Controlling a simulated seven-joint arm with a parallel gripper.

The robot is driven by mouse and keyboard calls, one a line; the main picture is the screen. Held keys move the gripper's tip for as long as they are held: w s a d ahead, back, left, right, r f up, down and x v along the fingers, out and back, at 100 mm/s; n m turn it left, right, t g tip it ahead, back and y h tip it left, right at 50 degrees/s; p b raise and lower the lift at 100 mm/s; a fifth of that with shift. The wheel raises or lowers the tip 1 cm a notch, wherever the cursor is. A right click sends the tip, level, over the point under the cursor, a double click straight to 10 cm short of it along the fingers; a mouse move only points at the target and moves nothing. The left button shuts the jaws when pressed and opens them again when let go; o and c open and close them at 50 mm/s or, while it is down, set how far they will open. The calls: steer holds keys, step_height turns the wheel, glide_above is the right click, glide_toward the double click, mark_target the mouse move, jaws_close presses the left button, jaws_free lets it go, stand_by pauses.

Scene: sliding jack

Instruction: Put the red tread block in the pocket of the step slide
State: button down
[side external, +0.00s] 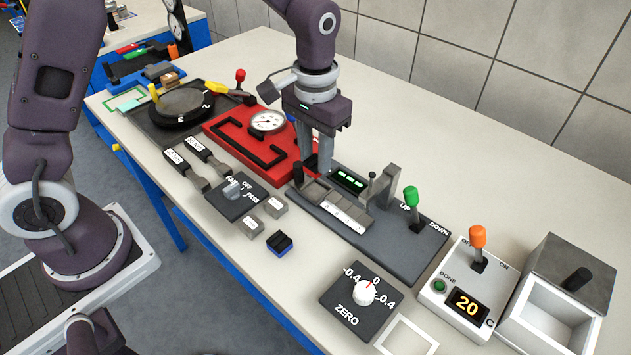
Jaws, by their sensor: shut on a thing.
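My gripper (322,168) points down at the left end of a dark plate, over the grey stepped part (338,208) that looks like the step slide. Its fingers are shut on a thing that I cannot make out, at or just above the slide. I cannot pick out a red tread block; it may be hidden by the fingers. The slide's pocket is not clear either. A small dark block with blue on it (279,242) lies on the table in front of the plate.
A red base (250,150) with a dial gauge (267,121) stands left of my gripper. The plate carries a green-lit display (349,180) and a green-knobbed lever (411,197). A zero dial box (360,300), an orange-knobbed box (468,287) and a white open box (545,318) stand right.

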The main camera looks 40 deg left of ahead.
mark_target(316, 191)
step_height(316, 191, down, 6)
steer(key=shift+r, duration=0.25)
steer(key=shift+f, duration=0.15)
steer(key=c, duration=1.3)
jaws_free()
steer(key=shift+c, duration=0.2)
step_height(316, 191, up, 13)
steer(key=shift+f, duration=0.2)
steer(key=s+a+r+t, duration=0.2)
steer(key=s+a+r, duration=0.2)
steer(key=s+r, duration=0.45)
steer(key=s+a+t, duration=0.2)
steer(key=s+t, duration=0.1)
steer(key=s, duration=1.1)
steer(key=shift+s+a+r+t, duration=0.2)
steer(key=shift+a+r+t, duration=0.05)
steer(key=shift+t, duration=0.05)
